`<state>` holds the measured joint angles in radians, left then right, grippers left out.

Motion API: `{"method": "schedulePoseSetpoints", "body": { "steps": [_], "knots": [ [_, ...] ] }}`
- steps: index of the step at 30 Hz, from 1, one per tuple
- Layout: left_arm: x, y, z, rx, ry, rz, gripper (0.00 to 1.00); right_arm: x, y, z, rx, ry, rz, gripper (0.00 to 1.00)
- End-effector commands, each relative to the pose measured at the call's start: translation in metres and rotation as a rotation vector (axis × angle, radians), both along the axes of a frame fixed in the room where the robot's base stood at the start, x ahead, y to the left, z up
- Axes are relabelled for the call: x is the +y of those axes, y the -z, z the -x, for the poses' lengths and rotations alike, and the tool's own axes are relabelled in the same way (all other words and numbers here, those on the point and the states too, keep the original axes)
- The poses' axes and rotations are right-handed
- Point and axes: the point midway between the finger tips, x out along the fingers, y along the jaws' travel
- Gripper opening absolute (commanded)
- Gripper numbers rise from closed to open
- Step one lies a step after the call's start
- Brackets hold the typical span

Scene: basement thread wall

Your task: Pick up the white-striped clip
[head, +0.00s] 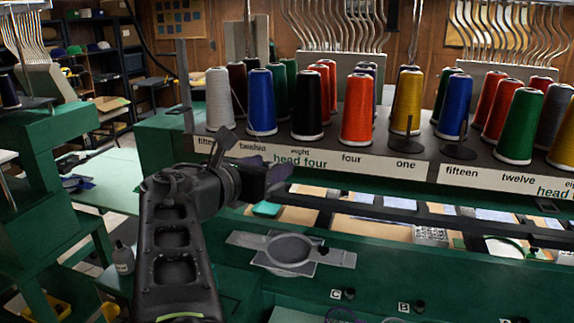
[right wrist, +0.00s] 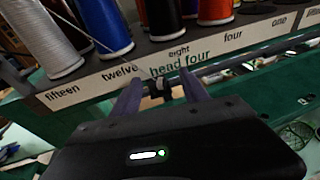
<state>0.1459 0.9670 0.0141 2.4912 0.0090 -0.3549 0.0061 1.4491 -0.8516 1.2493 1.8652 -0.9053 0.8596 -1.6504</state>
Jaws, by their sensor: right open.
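A small dark clip (right wrist: 161,85) shows in the right wrist view, at the rail just below the "head four" label. I cannot make out a white stripe on it. My right gripper (right wrist: 160,83) is open, with one finger on each side of the clip in the picture. I cannot tell how deep the clip sits between the fingers or whether they touch it. In the head view my right gripper (head: 252,160) is in front of the left end of the label strip, and the clip cannot be made out clearly. My left gripper is not in view.
Thread cones, such as a blue one (head: 261,103) and a black one (head: 308,106), stand close behind on the rack above the label strip (head: 330,160). A grey hoop (head: 290,250) lies on the green machine below. Labelled black knobs (head: 350,293) are at the front.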

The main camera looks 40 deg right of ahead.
Motion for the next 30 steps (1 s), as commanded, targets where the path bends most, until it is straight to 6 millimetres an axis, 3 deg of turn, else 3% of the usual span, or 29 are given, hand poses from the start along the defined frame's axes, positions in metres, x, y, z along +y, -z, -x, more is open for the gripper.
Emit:
{"method": "schedulePoseSetpoints", "body": {
  "steps": [19, 30],
  "knots": [
    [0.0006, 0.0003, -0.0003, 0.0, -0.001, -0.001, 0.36, 0.0006, 0.0004, -0.0014, -0.001, -0.002, 0.001, 0.52],
    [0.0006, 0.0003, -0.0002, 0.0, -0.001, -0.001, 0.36, 0.0006, 0.0004, -0.0014, -0.001, -0.002, 0.001, 0.21]
  ]
}}
